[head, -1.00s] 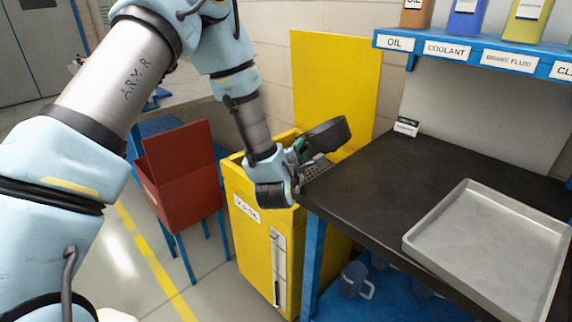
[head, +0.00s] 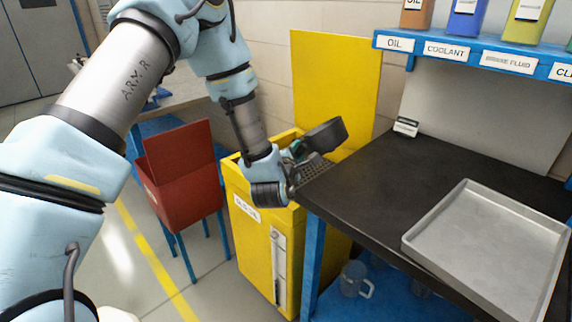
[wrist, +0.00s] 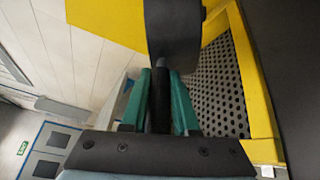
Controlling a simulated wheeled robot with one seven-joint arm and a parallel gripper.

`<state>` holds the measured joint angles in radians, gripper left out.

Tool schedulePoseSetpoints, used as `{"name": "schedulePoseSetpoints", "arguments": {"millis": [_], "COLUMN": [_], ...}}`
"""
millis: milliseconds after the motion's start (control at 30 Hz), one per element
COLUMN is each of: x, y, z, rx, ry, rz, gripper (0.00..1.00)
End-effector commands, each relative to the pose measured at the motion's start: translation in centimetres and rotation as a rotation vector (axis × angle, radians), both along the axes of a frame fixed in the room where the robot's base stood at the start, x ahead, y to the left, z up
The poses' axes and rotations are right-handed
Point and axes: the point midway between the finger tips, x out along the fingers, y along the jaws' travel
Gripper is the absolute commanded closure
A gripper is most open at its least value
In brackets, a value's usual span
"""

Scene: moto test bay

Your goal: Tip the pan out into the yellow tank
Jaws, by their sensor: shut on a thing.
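My gripper (wrist: 160,92), with green fingers, is shut on the handle of the dark pan (head: 326,136). In the wrist view the pan (wrist: 174,28) is just beyond the fingertips, its handle running between them. In the head view the pan is steeply tilted above the open yellow tank (head: 252,238). The tank's perforated grate (head: 316,172) lies below the pan; the grate also shows in the wrist view (wrist: 217,85). The pan's inside and any contents cannot be made out.
The tank's yellow lid (head: 335,85) stands upright behind it. A dark bench (head: 370,190) with a grey metal tray (head: 490,245) adjoins on the right. A red bin (head: 183,170) stands to the left. Bottles line a blue shelf (head: 480,55) above the bench.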

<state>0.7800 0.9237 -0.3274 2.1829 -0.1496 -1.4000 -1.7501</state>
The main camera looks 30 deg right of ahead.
Motion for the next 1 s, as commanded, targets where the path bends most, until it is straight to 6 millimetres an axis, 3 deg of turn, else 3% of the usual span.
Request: {"name": "schedulePoseSetpoints", "arguments": {"millis": [1000], "x": [0.55], "y": [0.19], "z": [-0.62], "rx": [-0.027], "ry": [0.059], "rz": [-0.001], "gripper": [1.00]}}
